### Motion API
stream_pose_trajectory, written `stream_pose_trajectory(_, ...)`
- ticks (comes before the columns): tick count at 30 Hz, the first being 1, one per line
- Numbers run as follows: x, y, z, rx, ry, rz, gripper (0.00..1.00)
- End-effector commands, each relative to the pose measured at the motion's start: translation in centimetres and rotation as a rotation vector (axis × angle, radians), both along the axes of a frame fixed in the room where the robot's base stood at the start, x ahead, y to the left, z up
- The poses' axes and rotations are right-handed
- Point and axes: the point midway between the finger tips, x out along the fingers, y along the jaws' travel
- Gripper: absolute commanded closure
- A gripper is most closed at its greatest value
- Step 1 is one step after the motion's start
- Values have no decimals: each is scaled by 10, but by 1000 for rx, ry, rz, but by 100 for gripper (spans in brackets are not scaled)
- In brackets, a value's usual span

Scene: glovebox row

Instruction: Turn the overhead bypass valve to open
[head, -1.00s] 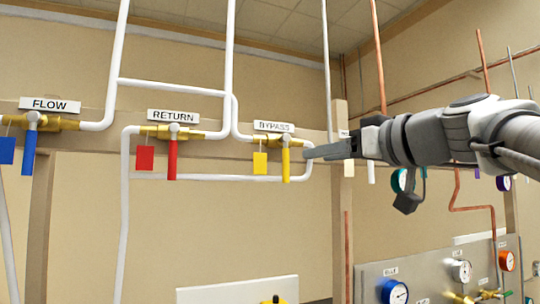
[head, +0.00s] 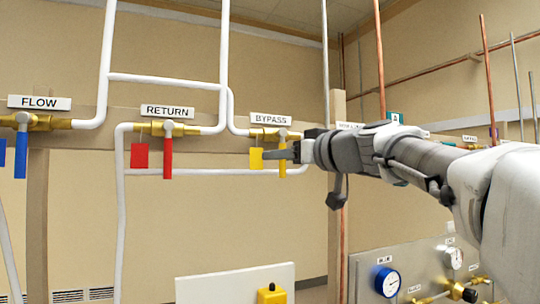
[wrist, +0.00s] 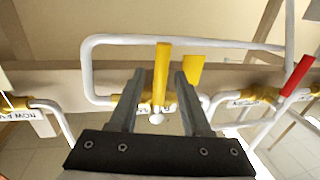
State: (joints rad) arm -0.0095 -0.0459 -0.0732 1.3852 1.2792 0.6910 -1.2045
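The bypass valve has a brass body (head: 268,135) under the BYPASS label (head: 271,119), with a yellow lever (head: 283,160) hanging straight down, across the pipe. A yellow tag (head: 256,159) hangs to its left. My gripper (head: 272,153) is at the lever's height, in front of the valve in the head view. In the wrist view my gripper (wrist: 155,76) is open, and the yellow lever (wrist: 161,72) shows between its two fingers, with the yellow tag (wrist: 193,69) just outside the right finger. I cannot tell whether the fingers touch the lever.
The return valve's red lever (head: 168,157) and red tag (head: 140,156) hang to the left, then the flow valve's blue lever (head: 20,154). White pipes (head: 165,81) run around the valves. A gauge panel (head: 420,262) stands lower right.

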Motion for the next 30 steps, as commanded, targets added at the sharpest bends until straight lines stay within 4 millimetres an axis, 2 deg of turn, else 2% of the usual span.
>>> stream_pose_trajectory(1, 0, 0, 0, 0, 0, 0, 62)
stream_pose_trajectory(7, 0, 0, 0, 0, 0, 0, 98)
stream_pose_trajectory(8, 0, 0, 0, 0, 0, 0, 100)
stream_pose_trajectory(30, 0, -1, 0, -1, 1, 0, 100)
